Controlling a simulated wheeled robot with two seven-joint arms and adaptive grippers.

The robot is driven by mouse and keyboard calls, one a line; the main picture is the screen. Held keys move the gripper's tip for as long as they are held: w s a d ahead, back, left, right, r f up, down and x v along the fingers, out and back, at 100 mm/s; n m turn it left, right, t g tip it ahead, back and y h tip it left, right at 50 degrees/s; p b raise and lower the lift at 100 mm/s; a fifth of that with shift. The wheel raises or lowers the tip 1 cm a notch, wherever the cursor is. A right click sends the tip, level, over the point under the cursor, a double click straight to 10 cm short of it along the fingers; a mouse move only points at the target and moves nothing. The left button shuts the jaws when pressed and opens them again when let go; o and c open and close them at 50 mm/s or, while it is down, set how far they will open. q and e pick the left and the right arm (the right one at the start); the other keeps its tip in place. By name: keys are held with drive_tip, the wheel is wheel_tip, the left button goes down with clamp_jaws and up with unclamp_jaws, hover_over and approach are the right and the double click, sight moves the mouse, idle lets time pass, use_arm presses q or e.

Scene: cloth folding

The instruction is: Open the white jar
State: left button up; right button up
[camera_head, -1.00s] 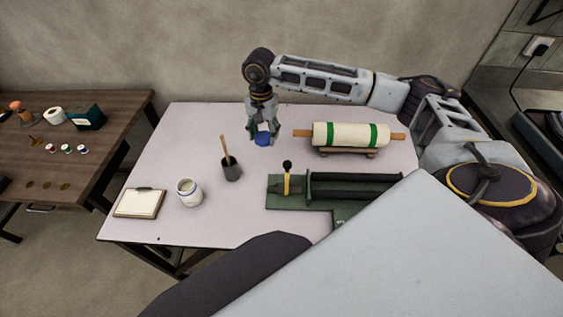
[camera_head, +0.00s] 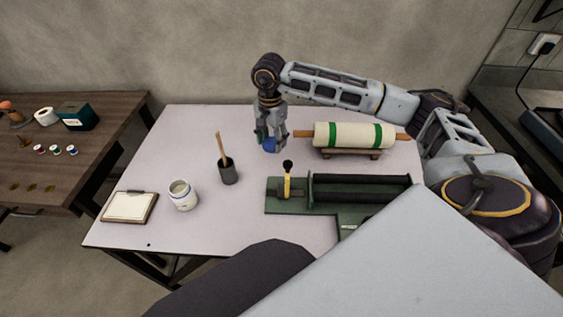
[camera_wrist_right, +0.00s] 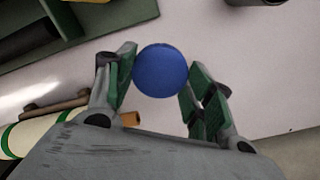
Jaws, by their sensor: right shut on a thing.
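A white jar (camera_head: 183,195) with blue bands stands upright at the front left of the table, and its top shows a pale opening with no lid on it. My right gripper (camera_head: 271,145) is at the back middle of the table, well apart from the jar. It is shut on a round blue lid (camera_head: 269,146). In the right wrist view the blue lid (camera_wrist_right: 161,71) sits between the green fingertips of the gripper (camera_wrist_right: 162,75), flat face toward the camera. Whether the lid touches the table is hard to tell. My left gripper is not in view.
A cloth roll (camera_head: 345,135) on a stand is right of the gripper, with a green roller device (camera_head: 340,190) in front. The left-middle tabletop is clear.

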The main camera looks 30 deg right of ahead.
hover_over(273, 166)
drive_tip(key=shift+f, duration=2.5)
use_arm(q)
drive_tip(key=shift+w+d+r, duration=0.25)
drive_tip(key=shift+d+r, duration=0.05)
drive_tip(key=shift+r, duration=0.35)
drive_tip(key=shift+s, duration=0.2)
use_arm(e)
drive_tip(key=shift+a+f+b, duration=0.1)
drive_tip(key=shift+f+b, duration=0.25)
drive_tip(key=shift+f, duration=0.35)
wheel_tip(273, 166, down, 3)
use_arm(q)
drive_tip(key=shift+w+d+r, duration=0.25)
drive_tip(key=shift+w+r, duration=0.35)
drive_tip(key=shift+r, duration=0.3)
use_arm(e)
drive_tip(key=shift+f, duration=0.3)
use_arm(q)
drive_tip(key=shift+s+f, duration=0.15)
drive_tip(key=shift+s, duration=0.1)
use_arm(e)
drive_tip(key=shift+f, duration=0.1)
